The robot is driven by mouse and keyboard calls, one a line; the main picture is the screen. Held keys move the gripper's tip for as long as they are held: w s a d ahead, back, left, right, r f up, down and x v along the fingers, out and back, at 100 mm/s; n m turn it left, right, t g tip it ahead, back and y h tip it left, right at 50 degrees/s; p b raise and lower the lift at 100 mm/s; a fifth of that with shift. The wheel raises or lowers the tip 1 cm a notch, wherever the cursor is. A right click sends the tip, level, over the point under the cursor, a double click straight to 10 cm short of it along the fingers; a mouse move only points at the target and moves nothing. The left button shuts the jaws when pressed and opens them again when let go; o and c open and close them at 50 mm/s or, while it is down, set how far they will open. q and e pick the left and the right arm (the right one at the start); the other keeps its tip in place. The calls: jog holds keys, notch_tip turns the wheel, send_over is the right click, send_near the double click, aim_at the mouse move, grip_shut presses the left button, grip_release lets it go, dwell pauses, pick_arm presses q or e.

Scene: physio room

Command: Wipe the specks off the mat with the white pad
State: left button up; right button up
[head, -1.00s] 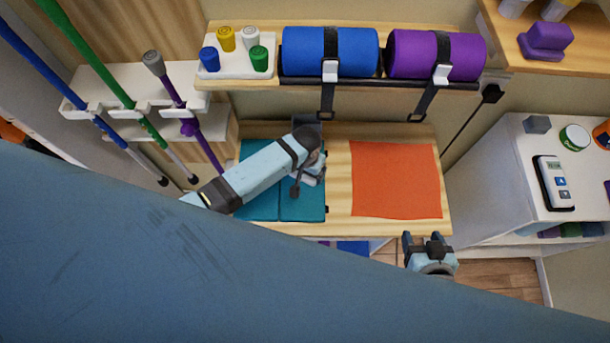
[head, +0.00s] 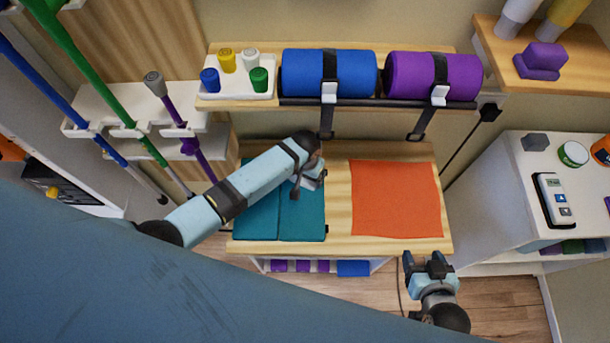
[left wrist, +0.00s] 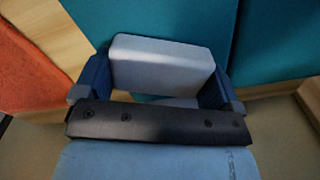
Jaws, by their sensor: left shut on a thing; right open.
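A teal mat (head: 262,222) with a seam lies on the left part of the wooden bench. It also shows in the left wrist view (left wrist: 270,40). My left gripper (head: 309,177) is over the mat's right part and shut on the white pad (left wrist: 160,65), which sits between its two blue fingers. The pad partly shows in the head view (head: 314,183). Whether it touches the mat I cannot tell. I can make out no specks; my arm hides part of the mat. My right gripper (head: 428,262) is open and empty in front of the bench's right end.
An orange cloth (head: 396,199) lies on the bench (head: 339,205) right of the mat. Above the back is a shelf with a blue roll (head: 303,74) and a purple roll (head: 412,78). A white cabinet (head: 520,190) stands at right. Poles lean at left.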

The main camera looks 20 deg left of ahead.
pick_arm(q)
jog(key=shift+r, duration=3)
jog(key=shift+r, duration=0.15)
jog(key=shift+r, duration=1.4)
jog(key=shift+a+f, duration=0.1)
